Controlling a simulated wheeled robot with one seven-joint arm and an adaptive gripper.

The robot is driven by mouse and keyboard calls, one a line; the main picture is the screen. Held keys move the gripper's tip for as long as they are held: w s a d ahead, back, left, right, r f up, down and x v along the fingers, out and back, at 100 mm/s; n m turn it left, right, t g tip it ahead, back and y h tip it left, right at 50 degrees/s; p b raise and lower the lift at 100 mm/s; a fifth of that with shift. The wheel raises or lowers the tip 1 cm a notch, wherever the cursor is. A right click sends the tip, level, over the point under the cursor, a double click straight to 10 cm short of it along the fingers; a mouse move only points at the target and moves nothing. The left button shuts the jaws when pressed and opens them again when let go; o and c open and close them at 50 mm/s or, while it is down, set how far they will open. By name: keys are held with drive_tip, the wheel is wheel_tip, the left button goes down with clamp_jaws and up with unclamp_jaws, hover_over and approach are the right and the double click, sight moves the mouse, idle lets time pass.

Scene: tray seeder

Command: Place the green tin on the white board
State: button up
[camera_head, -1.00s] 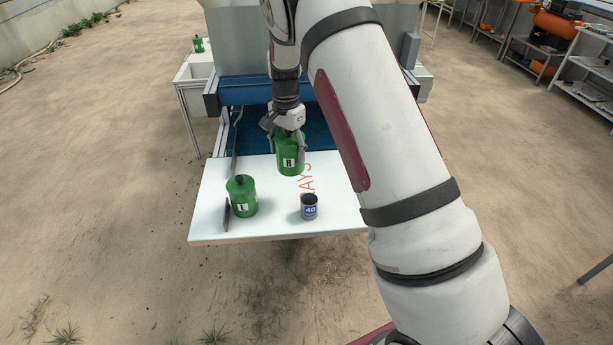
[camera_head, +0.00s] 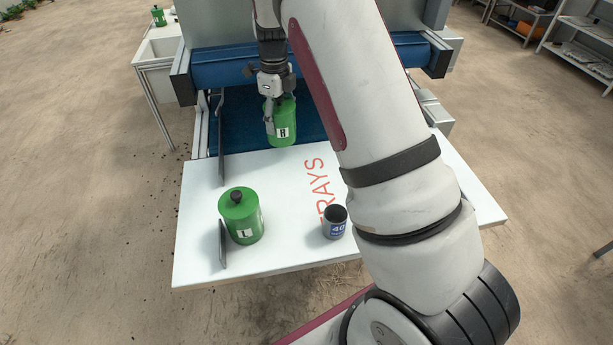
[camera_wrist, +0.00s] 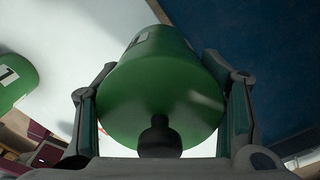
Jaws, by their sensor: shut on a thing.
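My gripper (camera_head: 278,105) is shut on a green tin marked R (camera_head: 283,132). The head view shows this tin at the far edge of the white board (camera_head: 285,185), in front of the blue belt; whether its base touches anything is unclear. The wrist view shows the held tin (camera_wrist: 160,95) between both fingers, its black knob (camera_wrist: 159,138) towards my palm. Another green tin, marked L (camera_head: 240,215), stands on the board's left part and shows at the wrist view's left edge (camera_wrist: 15,80).
A small grey can marked 40 (camera_head: 335,225) stands near the board's front. Dark upright plates (camera_head: 222,245) stand at the left. The blue belt (camera_head: 240,130) lies behind the board. A third green tin (camera_head: 158,16) is far back left. The board's middle is clear.

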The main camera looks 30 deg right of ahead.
drive_tip(key=shift+s+a+f+p, duration=0.5)
drive_tip(key=shift+s+a+f, duration=0.3)
drive_tip(key=shift+s+a, duration=1)
drive_tip(key=shift+s+a+f+p, duration=0.5)
drive_tip(key=shift+s+a+f, duration=0.45)
drive_tip(key=shift+s, duration=1.45)
drive_tip(key=shift+s+a+f+p, duration=0.6)
drive_tip(key=shift+s+a, duration=0.95)
drive_tip(key=shift+s, duration=0.55)
drive_tip(key=shift+f, duration=0.1)
drive_tip(key=shift+f, duration=0.15)
drive_tip(key=o, duration=1.4)
